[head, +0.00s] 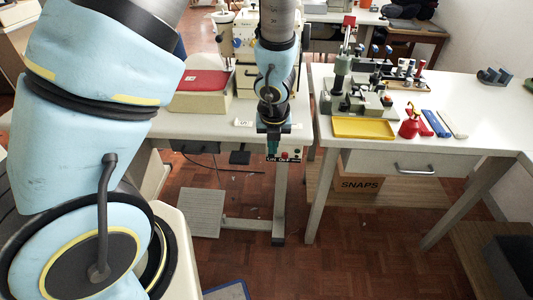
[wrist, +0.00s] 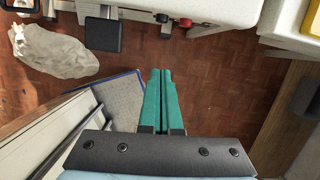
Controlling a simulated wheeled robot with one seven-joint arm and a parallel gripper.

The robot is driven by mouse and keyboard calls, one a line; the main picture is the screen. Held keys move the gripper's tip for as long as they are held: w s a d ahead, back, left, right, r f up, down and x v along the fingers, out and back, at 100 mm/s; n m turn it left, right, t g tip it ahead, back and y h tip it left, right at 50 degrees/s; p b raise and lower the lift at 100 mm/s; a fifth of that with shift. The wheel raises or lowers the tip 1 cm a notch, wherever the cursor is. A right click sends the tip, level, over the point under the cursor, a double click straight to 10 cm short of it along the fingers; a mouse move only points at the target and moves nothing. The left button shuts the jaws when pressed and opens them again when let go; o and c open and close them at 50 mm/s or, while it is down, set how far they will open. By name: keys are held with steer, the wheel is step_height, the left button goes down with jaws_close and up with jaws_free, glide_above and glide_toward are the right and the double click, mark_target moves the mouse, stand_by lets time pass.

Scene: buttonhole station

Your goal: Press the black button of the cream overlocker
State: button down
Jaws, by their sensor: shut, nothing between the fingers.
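A cream machine (head: 243,45), which looks like the overlocker, stands on the white table, partly hidden behind my arm. Under the table's front edge is a small switch panel with a red button (head: 284,156); my gripper hides part of it. In the wrist view, a black button (wrist: 162,18) and a red button (wrist: 185,22) sit at the table edge, beyond the fingertips. My gripper (head: 272,150) points down in front of the table edge. In the wrist view its teal fingers (wrist: 162,72) are shut and empty, apart from the buttons.
A red pad (head: 203,80) on a cream base lies left of my arm. The right table carries a yellow tray (head: 364,128), a red oil can (head: 409,126) and a press. A table leg (head: 280,205) and a grey foot pedal (head: 206,212) stand below.

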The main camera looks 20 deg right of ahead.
mark_target(272, 158)
steer(key=x, duration=0.3)
steer(key=w+b+x, duration=0.1)
steer(key=x, duration=0.2)
steer(key=w+x, duration=0.1)
steer(key=x, duration=0.3)
steer(key=shift+d+r+b, duration=0.25)
steer(key=shift+d+b, duration=0.05)
steer(key=shift+b, duration=0.1)
steer(key=shift+w+d+f+p, duration=0.1)
steer(key=shift+w+d+p, duration=0.15)
steer(key=shift+w, duration=0.2)
steer(key=shift+w+d+f+p, duration=0.15)
steer(key=shift+w+p, duration=0.15)
steer(key=shift+w, duration=0.2)
